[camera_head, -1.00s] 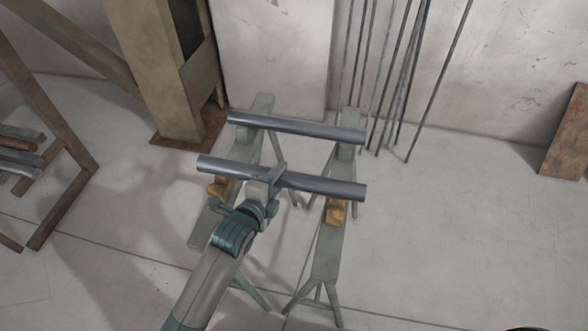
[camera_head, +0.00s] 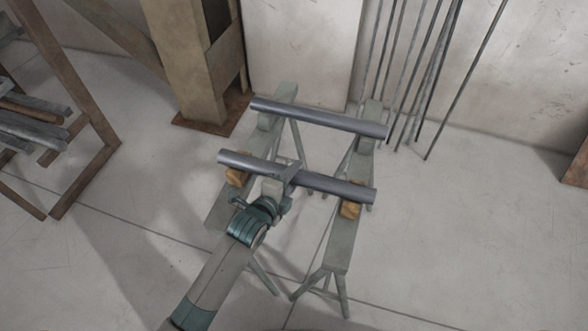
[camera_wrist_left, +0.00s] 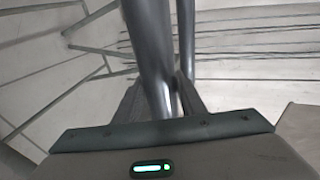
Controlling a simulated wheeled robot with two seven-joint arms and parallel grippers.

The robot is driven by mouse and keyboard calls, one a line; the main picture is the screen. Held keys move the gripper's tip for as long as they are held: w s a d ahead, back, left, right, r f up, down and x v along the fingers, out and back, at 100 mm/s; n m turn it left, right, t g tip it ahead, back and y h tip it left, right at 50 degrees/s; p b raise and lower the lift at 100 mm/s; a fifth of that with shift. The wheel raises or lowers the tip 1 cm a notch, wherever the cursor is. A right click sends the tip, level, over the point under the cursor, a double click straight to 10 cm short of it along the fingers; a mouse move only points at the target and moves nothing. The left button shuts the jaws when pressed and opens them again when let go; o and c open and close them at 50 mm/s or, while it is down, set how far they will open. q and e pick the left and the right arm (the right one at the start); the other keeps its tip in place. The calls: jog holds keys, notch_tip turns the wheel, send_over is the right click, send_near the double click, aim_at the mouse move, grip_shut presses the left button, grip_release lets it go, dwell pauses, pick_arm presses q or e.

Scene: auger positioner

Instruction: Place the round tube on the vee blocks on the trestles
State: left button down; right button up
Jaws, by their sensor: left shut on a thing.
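The round tube (camera_head: 335,187) is a grey metal pipe lying across both trestles in the head view. My left gripper (camera_head: 288,177) is shut on it near its middle; in the left wrist view the tube (camera_wrist_left: 150,45) runs between the fingers. Two orange-brown vee blocks show just below the tube, the left one (camera_head: 236,177) on the left trestle (camera_head: 222,210) and the right one (camera_head: 351,210) on the right trestle (camera_head: 341,245). The tube partly covers both blocks. I cannot tell whether it touches them. My right gripper is out of view.
A second grey tube (camera_head: 320,118) lies across the far ends of the trestles, parallel to the held one. Thin rods (camera_head: 415,80) lean on the wall behind. A rack with bars (camera_head: 35,130) stands left, near a wooden post (camera_head: 190,60).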

aim_at(291, 181)
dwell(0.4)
pick_arm(q)
jog(key=c, duration=1.2)
grip_release()
jog(key=shift+f, duration=0.1)
jog(key=shift+o, duration=0.2)
jog(key=shift+s+a+r, duration=0.25)
jog(key=shift+s+a, duration=0.05)
jog(key=shift+s, duration=0.3)
jog(key=b+v, duration=0.1)
jog(key=v, duration=0.5)
jog(key=shift+s+a, duration=0.1)
jog(key=shift+s, duration=0.2)
jog(key=v, duration=0.4)
jog(key=shift+r, duration=0.1)
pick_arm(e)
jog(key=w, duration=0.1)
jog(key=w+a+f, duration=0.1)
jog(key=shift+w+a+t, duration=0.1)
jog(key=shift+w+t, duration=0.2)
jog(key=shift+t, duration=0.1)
